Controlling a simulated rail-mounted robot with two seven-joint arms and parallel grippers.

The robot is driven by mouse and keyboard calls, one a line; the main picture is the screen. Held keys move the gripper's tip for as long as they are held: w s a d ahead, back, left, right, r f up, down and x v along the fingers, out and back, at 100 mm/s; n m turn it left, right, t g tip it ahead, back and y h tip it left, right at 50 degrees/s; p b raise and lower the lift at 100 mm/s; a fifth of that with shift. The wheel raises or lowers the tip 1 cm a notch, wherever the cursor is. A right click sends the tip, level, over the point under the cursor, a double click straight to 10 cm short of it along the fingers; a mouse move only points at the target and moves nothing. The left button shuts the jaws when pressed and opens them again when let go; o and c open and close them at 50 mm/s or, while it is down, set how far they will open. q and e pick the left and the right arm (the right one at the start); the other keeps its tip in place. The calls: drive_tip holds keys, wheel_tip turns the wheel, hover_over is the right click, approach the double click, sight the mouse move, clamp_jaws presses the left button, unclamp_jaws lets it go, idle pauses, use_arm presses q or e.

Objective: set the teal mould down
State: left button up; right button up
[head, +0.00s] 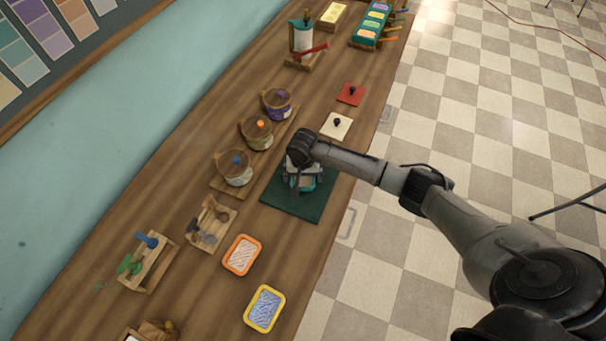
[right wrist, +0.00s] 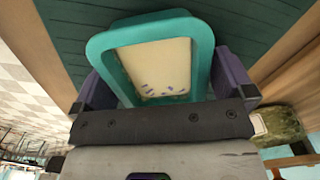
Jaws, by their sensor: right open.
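The teal mould (right wrist: 201,45) is a rounded rectangular frame around a cream fill with a few small blue-purple flecks. It lies over the dark green mat (head: 288,207), which also shows behind it in the right wrist view (right wrist: 75,25). My right gripper (right wrist: 168,92) is open, with one dark finger on each side of the mould's near end. In the head view the right gripper (head: 303,184) points down over the mat and hides most of the mould. Whether the fingers touch its rim is hard to tell. My left gripper is not in view.
An orange mould (head: 242,256) and a yellow mould (head: 264,309) lie toward the near end of the wooden table. Several pots (head: 234,168) stand left of the mat. A white square with a black knob (head: 336,126) and a red one (head: 350,94) lie beyond it.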

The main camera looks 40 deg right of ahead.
sight(303, 178)
drive_tip(key=shift+r, duration=0.1)
